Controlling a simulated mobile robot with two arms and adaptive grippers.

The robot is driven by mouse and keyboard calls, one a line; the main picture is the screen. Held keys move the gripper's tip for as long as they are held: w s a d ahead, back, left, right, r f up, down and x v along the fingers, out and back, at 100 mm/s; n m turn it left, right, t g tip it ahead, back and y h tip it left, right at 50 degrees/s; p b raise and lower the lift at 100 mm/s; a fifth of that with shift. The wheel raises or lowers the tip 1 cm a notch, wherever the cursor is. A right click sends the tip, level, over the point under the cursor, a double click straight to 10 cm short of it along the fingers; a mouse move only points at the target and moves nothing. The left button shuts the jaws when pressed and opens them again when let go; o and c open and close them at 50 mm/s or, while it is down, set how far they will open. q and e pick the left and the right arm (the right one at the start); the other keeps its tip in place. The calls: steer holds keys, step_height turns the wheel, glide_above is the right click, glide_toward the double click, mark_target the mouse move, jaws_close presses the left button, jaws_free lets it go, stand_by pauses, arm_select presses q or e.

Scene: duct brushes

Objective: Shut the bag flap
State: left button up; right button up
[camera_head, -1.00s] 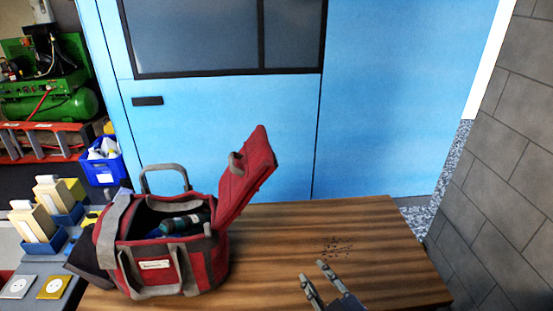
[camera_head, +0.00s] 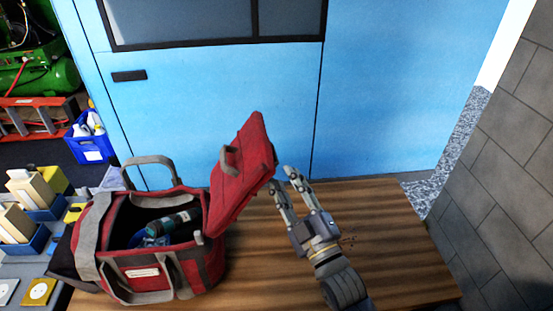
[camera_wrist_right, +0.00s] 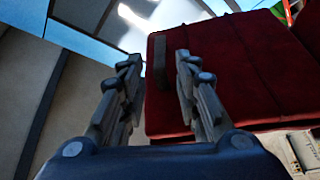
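A red and grey tool bag (camera_head: 160,245) stands on the wooden table with its top open. Its red flap (camera_head: 240,175) is raised and tilted at the bag's right side, with a grey loop handle (camera_head: 230,158) on it. Bottles or tools (camera_head: 168,226) show inside the bag. My right gripper (camera_head: 282,180) is open and empty, just right of the flap's outer side. In the right wrist view the red flap (camera_wrist_right: 225,75) fills the space ahead of and right of the two spread fingers (camera_wrist_right: 160,85). Whether they touch it I cannot tell. My left gripper is not in view.
The wooden table (camera_head: 395,245) is bare to the right of my right arm. A blue door (camera_head: 400,90) stands behind it and a grey block wall (camera_head: 505,190) at the right. Boxes and a blue crate (camera_head: 90,145) are at the left.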

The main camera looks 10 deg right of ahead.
mark_target(277, 164)
steer(key=x, duration=0.5)
steer(key=shift+w+a+r+p, duration=0.15)
steer(key=shift+w+p, duration=0.1)
steer(key=shift+p, duration=0.15)
steer(key=shift+w, duration=0.2)
jaws_close()
